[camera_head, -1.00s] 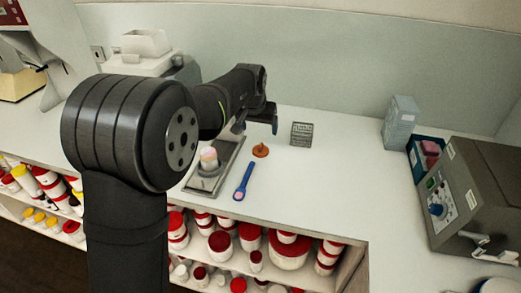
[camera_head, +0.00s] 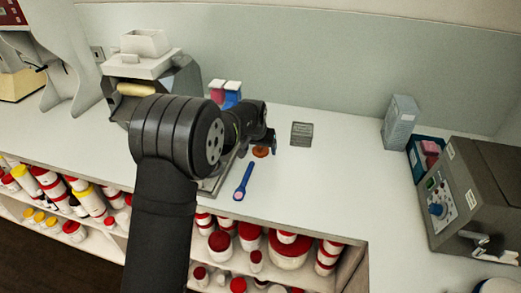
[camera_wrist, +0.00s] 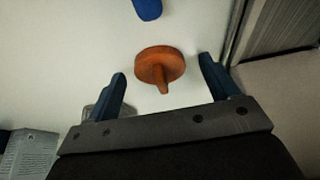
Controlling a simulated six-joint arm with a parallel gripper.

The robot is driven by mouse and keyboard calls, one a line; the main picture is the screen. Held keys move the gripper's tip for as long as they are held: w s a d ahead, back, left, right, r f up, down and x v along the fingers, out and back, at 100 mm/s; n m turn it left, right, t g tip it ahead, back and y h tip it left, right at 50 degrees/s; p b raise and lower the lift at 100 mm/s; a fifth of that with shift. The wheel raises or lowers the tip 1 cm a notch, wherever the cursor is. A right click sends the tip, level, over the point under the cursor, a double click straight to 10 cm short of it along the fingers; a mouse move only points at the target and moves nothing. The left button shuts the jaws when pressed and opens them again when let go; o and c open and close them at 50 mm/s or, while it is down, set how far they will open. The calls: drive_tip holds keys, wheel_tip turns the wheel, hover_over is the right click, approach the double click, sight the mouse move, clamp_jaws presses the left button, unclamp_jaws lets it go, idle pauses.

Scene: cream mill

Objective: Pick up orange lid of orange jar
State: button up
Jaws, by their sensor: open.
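The orange lid (camera_head: 261,152) is a small disc with a stem-like knob, lying on the white counter with its knob up. In the wrist view the lid (camera_wrist: 160,66) sits between and slightly beyond the two blue fingertips. My gripper (camera_wrist: 161,68) is open and empty, with a gap on both sides of the lid. In the head view my gripper (camera_head: 272,140) is right beside the lid and partly covers it. The orange jar cannot be made out; my arm covers much of the scale area.
A blue spoon (camera_head: 243,181) lies in front of the lid. A metal scale (camera_head: 209,186) is to the left, mostly behind my arm. A small grey rack (camera_head: 301,134) stands to the right.

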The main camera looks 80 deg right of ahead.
drive_tip(key=c, duration=1)
drive_tip(key=shift+r, duration=0.15)
drive_tip(key=shift+c, duration=0.2)
